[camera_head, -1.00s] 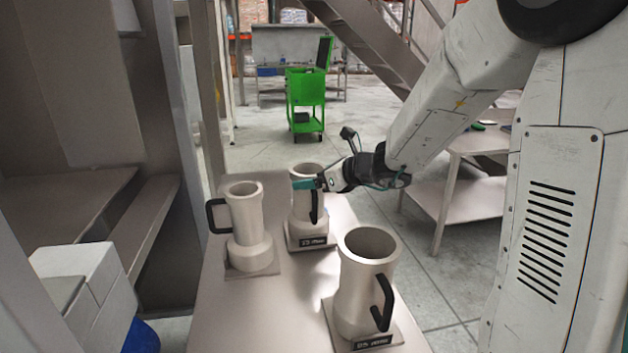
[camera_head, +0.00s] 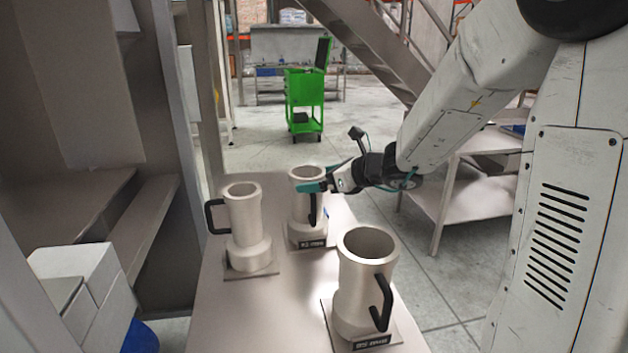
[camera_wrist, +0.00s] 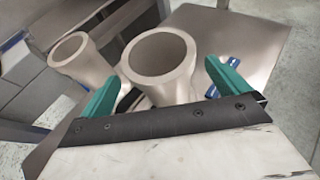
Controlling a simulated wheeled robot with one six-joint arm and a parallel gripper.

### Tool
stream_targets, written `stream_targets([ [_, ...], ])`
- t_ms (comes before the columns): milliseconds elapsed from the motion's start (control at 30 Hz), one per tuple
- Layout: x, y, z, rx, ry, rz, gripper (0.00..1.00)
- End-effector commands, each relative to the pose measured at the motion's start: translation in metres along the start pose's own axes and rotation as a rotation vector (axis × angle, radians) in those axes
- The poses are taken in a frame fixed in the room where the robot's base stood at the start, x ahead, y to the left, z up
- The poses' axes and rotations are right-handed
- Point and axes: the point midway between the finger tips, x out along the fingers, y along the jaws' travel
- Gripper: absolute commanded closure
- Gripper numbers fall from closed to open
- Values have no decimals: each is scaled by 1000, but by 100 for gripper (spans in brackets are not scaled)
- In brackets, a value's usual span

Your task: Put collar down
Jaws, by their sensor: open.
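Three pale beige metal collars with black handles stand upright on the narrow table. The far collar (camera_head: 304,211) stands on a plate with a black label (camera_head: 312,244). My gripper (camera_head: 327,177) is at the upper part of this collar, its teal fingers apart. In the wrist view a collar's open mouth (camera_wrist: 158,55) lies just ahead of and between the fingers (camera_wrist: 165,88). I cannot tell whether the fingers touch it. The left collar (camera_head: 244,215) has its handle to the left. The near collar (camera_head: 364,270) has its handle at the front right.
The table's bare top (camera_head: 240,315) is free at the front left. White boxes (camera_head: 75,280) stand beside it on the left. A shelved table (camera_head: 470,185) stands on the right. A green cart (camera_head: 304,95) and stairs are farther back.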

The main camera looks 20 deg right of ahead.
Motion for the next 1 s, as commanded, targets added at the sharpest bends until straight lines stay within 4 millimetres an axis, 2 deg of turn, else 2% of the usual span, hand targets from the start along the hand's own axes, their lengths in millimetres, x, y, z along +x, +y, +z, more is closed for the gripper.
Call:
stream_targets([
  [100, -29, -1, 1, -1, -2, -6, 0],
  [300, -69, -1, 1, -1, -2, -6, 0],
  [500, -90, 0, 0, 1, -1, -2, 0],
  [567, -84, -1, 2, 0, -1, 3, 0],
  [733, -43, -6, 11, -2, -1, 10, 0],
  [1000, -12, -6, 12, -1, -1, 8, 0],
])
